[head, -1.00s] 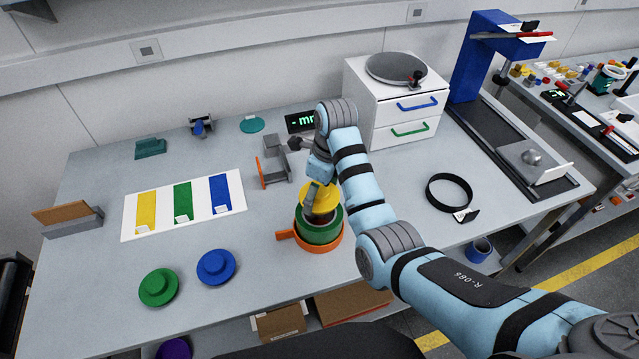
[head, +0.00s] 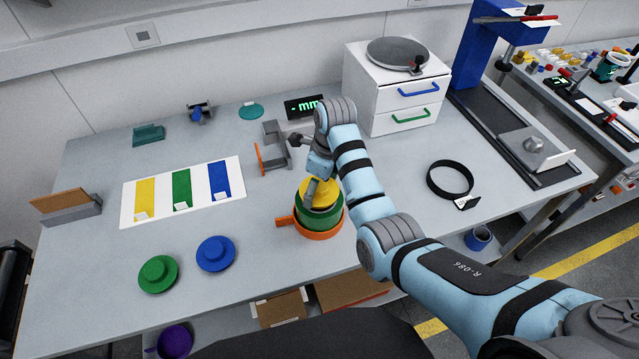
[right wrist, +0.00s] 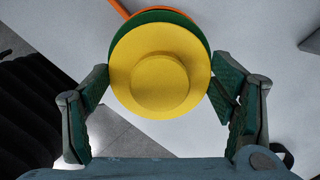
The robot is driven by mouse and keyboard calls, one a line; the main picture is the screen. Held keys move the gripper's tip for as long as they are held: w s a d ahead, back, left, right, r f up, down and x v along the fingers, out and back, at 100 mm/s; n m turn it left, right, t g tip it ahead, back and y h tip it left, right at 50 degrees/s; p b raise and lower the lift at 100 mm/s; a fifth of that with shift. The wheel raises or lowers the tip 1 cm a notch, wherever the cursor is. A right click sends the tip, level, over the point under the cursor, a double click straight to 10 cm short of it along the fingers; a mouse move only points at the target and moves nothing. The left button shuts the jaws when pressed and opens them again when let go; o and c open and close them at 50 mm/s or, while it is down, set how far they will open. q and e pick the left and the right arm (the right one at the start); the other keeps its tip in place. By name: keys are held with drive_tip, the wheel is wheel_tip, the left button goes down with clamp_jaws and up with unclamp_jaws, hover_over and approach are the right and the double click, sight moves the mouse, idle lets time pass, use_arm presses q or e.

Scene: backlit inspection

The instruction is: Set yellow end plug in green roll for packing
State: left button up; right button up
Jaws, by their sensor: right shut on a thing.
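The yellow end plug (head: 327,193) has a round flange and a raised knob, which faces the camera in the right wrist view (right wrist: 160,82). It sits at the top of the green roll (head: 322,217), with no gap visible between them. The roll stands upright in an orange ring holder (head: 318,235); its rim also shows behind the plug in the right wrist view (right wrist: 182,17). My right gripper (head: 318,187) is shut on the yellow plug, a finger on either side of its flange. The plug's underside is hidden. My left gripper is out of view.
A green plug (head: 158,273) and a blue plug (head: 215,253) lie at the front left. Behind them is a white board (head: 163,182) with yellow, green and blue strips. A grey fixture (head: 275,150) stands behind the roll. A black ring (head: 450,180) lies to the right.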

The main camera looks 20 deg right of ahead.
drive_tip(key=shift+f+b, duration=0.35)
drive_tip(key=shift+f, duration=0.75)
drive_tip(key=o, duration=1)
drive_tip(key=shift+r, duration=0.15)
